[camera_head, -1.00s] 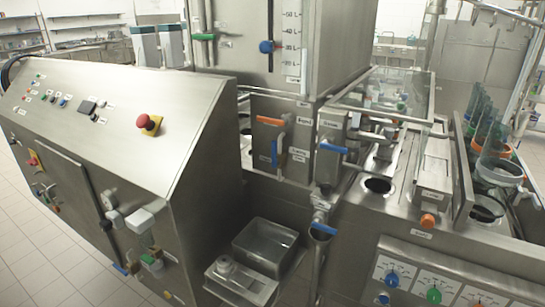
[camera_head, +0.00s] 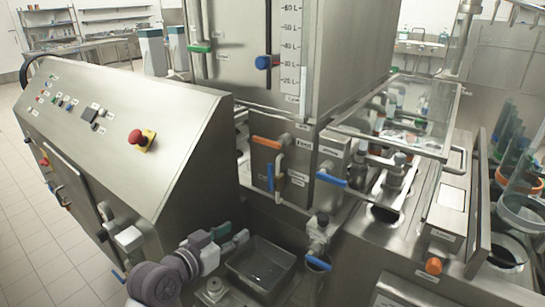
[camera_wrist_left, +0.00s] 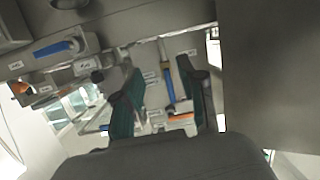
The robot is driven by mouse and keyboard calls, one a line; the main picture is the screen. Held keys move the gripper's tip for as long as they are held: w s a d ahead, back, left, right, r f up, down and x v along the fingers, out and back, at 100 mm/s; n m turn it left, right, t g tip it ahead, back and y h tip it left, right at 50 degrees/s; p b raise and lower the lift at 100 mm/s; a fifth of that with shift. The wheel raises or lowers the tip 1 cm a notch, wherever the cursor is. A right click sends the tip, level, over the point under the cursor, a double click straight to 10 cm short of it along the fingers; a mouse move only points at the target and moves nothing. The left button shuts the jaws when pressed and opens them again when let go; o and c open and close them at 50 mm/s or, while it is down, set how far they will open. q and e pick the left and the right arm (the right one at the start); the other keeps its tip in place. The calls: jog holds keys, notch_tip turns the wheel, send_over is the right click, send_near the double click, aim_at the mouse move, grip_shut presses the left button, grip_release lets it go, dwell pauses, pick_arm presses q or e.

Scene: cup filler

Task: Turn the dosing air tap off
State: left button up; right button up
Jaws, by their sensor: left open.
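Several taps show in the head view, and their labels are too small to tell which is the dosing air tap. On the steel front panel are a tap with an orange handle (camera_head: 267,142) lying sideways and one with an upright blue handle (camera_head: 270,177). A sideways blue handle (camera_head: 331,179) sits right of them. My left gripper (camera_head: 234,236) is open and empty, below and left of these taps and apart from them. In the left wrist view the upright blue handle (camera_wrist_left: 169,88) and the orange handle (camera_wrist_left: 181,116) appear upside down between my open fingers (camera_wrist_left: 165,98).
The sloped control cabinet (camera_head: 120,130) with a red stop button (camera_head: 136,137) stands at the left. A steel basin (camera_head: 260,264) is right beside my left gripper. A pipe with another blue handle (camera_head: 318,263) stands right of the basin. A clear guard (camera_head: 425,105) is at the right.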

aim_at(269, 165)
pick_arm(q)
jog(key=w+d+r+m+t+h, duration=0.1)
jog(key=w+r+t+h, duration=0.15)
jog(key=r, duration=0.85)
jog(key=shift+g, duration=0.35)
jog(key=x, duration=0.4)
jog(key=p+x, duration=0.1)
jog(key=x, duration=0.3)
jog(key=p+x, duration=0.1)
jog(key=x, duration=0.3)
jog(key=shift+w+d+f, duration=0.15)
jog(key=shift+w+f, duration=0.15)
jog(key=shift+w, duration=0.05)
jog(key=shift+w+d+f, duration=0.1)
jog(key=shift+w+d, duration=0.25)
jog(key=shift+w, duration=0.15)
pick_arm(e)
jog(key=shift+s+a+r, duration=0.1)
jog(key=shift+a+r, duration=0.05)
jog(key=shift+r, duration=0.5)
jog(key=shift+s+a+r, duration=0.1)
jog(key=shift+r, duration=0.5)
pick_arm(q)
jog(key=shift+c, duration=0.3)
grip_shut()
pick_arm(e)
jog(key=shift+a, duration=0.15)
